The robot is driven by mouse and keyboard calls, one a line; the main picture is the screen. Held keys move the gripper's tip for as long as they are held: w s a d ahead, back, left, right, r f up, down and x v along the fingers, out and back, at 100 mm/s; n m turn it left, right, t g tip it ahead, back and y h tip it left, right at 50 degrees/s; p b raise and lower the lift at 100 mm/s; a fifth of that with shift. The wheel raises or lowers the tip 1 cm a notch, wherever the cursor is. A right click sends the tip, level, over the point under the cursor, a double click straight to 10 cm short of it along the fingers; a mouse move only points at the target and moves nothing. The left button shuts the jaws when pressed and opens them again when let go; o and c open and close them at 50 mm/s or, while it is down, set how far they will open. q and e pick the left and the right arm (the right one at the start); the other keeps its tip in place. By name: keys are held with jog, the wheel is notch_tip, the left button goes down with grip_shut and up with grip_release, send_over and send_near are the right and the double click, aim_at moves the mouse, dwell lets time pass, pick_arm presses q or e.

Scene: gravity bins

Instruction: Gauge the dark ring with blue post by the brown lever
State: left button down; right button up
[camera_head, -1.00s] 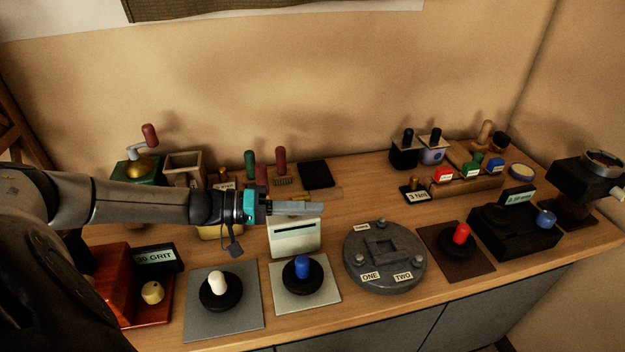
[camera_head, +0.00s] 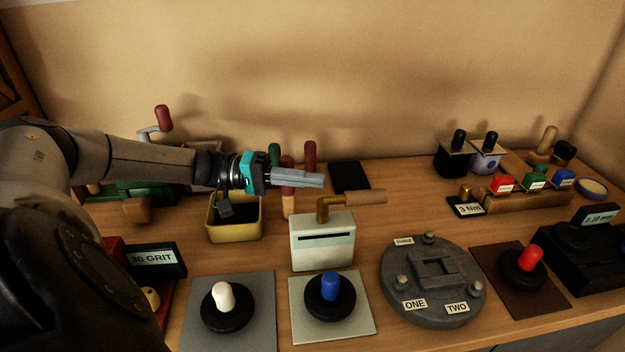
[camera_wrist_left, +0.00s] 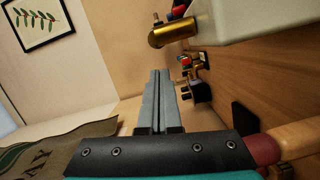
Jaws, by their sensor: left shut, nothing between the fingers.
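The dark ring (camera_head: 351,304) with its upright blue post (camera_head: 330,286) lies on a pale square plate (camera_head: 365,328) at the front middle. Behind it stands a white box (camera_head: 318,250) with a dark slot in its front. A brass crank with a brown lever handle (camera_head: 362,198) is on top of the box, the handle pointing right. My left gripper (camera_head: 322,180) is shut and empty, above and behind the box, level and pointing right. In the left wrist view its closed fingers (camera_wrist_left: 157,95) show beside the brass part (camera_wrist_left: 172,32). My right gripper is not in view.
A ring with a white post (camera_head: 224,296) is to the left, one with a red post (camera_head: 530,258) to the right. A grey round fixture (camera_head: 440,310) stands between. A yellow bin (camera_head: 235,228) and upright handles (camera_head: 310,158) are near the left gripper.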

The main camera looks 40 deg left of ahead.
pick_arm(q)
jog(key=x, duration=0.7)
jog(key=shift+d, duration=0.2)
jog(key=shift+w, duration=0.15)
